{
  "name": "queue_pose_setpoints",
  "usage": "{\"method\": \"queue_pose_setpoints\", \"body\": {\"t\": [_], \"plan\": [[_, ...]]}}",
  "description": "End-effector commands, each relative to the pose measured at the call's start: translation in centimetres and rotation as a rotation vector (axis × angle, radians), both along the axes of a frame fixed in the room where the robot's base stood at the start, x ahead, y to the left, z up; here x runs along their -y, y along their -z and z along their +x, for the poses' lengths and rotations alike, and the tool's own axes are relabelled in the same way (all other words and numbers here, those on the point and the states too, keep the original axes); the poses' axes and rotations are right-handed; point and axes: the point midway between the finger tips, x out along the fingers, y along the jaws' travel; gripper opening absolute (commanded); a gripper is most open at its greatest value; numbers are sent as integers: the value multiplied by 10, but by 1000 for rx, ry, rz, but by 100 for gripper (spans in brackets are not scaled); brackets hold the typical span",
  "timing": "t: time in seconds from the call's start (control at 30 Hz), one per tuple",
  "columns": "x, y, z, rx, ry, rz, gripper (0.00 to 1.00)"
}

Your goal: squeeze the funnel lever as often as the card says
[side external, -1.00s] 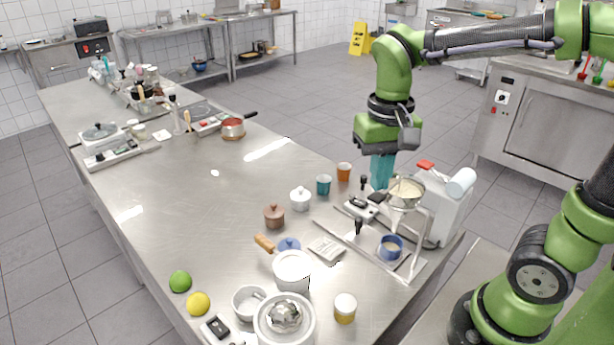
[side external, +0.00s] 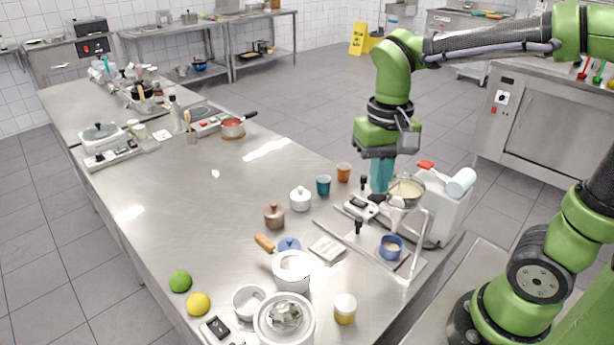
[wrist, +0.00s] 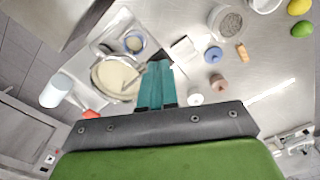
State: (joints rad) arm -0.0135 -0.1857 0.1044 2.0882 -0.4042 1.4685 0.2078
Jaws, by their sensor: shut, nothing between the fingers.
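The cream-filled funnel (side external: 406,188) hangs in a metal stand (side external: 430,228) at the right of the counter. A blue cup (side external: 391,248) with pale contents stands below it. In the wrist view the funnel (wrist: 118,75) is left of my fingers and the cup (wrist: 133,43) lies beyond. My gripper (side external: 381,190) points down beside the funnel, its teal fingers close together and empty. The dark lever (side external: 377,199) is by the fingertips, partly hidden; I cannot tell whether they touch. A flat pale card-like piece (side external: 327,249) lies left of the stand; its marks are unreadable.
A white machine (side external: 448,210) stands just behind the funnel. A white pot (side external: 292,270) and a jar (side external: 345,308) are in front. The counter's middle left is clear.

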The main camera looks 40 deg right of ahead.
Motion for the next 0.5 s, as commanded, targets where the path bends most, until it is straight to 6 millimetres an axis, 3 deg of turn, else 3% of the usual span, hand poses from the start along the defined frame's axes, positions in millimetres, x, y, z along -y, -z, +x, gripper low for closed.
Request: {"method": "queue_pose_setpoints", "body": {"t": [0.5], "plan": [[0,16,0,-1,0,0,0]]}}
